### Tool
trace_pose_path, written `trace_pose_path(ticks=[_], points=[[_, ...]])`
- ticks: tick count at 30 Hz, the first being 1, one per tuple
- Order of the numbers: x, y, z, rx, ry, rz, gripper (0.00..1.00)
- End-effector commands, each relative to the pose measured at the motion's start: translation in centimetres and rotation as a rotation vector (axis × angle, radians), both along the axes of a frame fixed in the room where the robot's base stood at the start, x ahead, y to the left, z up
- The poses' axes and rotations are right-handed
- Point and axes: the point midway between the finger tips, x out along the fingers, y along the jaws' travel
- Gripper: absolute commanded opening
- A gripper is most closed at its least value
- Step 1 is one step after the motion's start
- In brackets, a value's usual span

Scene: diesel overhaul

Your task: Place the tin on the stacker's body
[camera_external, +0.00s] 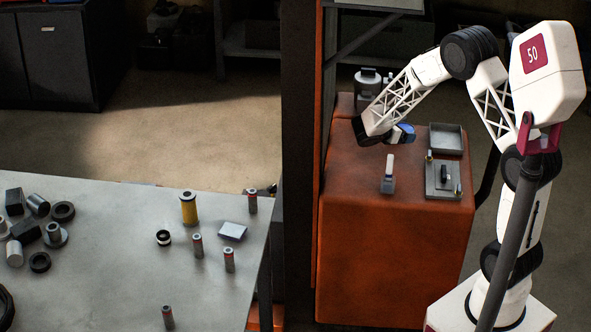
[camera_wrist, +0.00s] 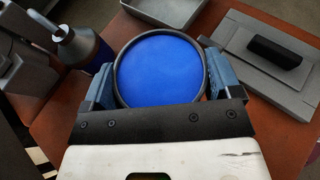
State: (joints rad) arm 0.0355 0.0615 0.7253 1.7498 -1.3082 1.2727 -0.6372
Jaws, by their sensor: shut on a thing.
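The tin (camera_wrist: 160,70) is round, with a bright blue face and a dark rim. It sits between the two fingers of my gripper (camera_wrist: 159,84), which is shut on it. In the external view a small blue part of the tin (camera_external: 406,129) shows beside my gripper (camera_external: 388,136). The stacker's body (camera_external: 350,228) is a large orange-red block with a flat top. My gripper holds the tin over the rear part of that top. The tin's underside is hidden, and I cannot tell how far it is above the surface.
A grey canister-like unit (camera_external: 368,82) stands behind. A grey table (camera_external: 120,250) with several parts is at left.

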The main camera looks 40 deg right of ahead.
Motion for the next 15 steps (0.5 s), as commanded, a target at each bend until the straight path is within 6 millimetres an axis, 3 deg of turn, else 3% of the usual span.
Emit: trace_pose_path(ticks=[15], points=[[0.01,-0.16,-0.41,0.0,-0.001,-0.003,0.49]])
